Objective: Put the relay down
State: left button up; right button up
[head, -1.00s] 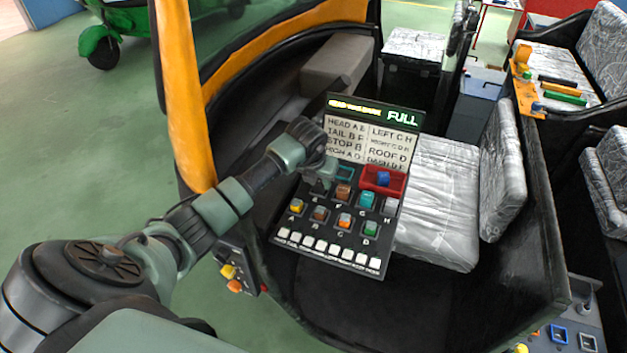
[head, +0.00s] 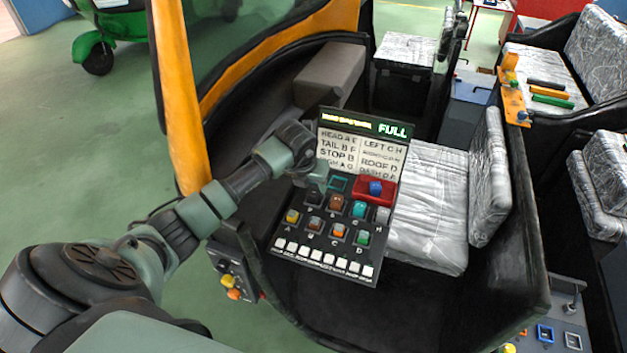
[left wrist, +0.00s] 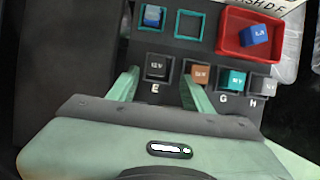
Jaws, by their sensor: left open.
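My left gripper (head: 317,174) is over the upper left of the relay panel (head: 325,255). In the left wrist view its fingers (left wrist: 160,80) are apart, with nothing held between them. A black 12V relay (left wrist: 157,67) at E shows between the fingers. A blue relay (left wrist: 153,17) sits in the left teal-framed socket, beyond the fingertips; the gripper hides it in the head view. The teal-framed socket (left wrist: 189,25) beside it looks empty. Another blue relay (left wrist: 256,34) lies tilted in the red tray (left wrist: 226,42), also seen in the head view (head: 361,190). My right gripper is not in view.
Brown (head: 337,202), teal (head: 359,209) and other relays fill rows below, above white switches (head: 325,262). A chart and a lit "FULL" display (head: 392,130) stand behind. The orange pillar (head: 181,100) is left, the plastic-wrapped seat (head: 430,200) right.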

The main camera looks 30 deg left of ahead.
pick_arm(q)
jog(key=p+v, duration=0.3)
jog(key=v, duration=0.3)
jog(key=shift+p, duration=0.35)
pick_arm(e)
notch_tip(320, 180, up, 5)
pick_arm(q)
jog(key=shift+s, duration=0.1)
